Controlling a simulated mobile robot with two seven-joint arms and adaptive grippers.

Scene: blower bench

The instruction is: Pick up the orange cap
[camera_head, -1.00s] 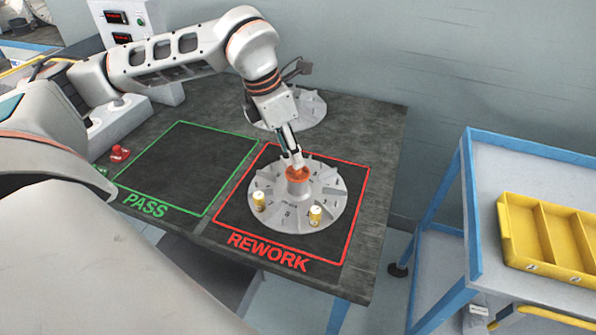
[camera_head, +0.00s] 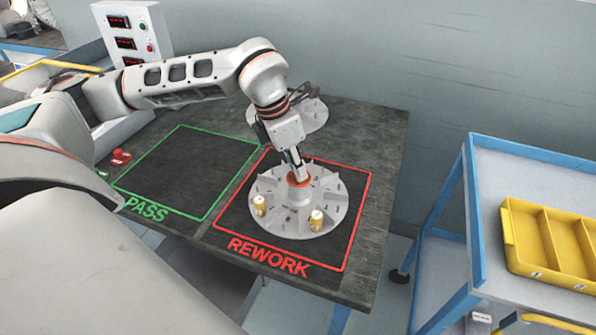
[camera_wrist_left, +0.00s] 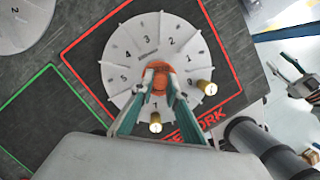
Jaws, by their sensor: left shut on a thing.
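The orange cap (camera_head: 299,180) sits at the hub of the grey finned blower wheel (camera_head: 335,190), inside the red REWORK outline. My left gripper (camera_head: 297,174) comes down over the hub and is shut on the cap. In the left wrist view the two fingers of the left gripper (camera_wrist_left: 158,82) close around the sides of the orange cap (camera_wrist_left: 157,66). Part of the cap is hidden by the fingers. The wheel (camera_wrist_left: 120,65) shows printed numbers around its disc. My right gripper is not in view.
Two yellow-gold cylinders (camera_head: 259,206) (camera_head: 316,220) stand on the wheel's front part. Another grey wheel (camera_head: 312,113) lies behind my wrist. The green PASS area (camera_head: 190,165) is empty. A blue trolley (camera_head: 470,200) with a yellow bin (camera_head: 508,240) stands right. A red button (camera_head: 120,157) is at left.

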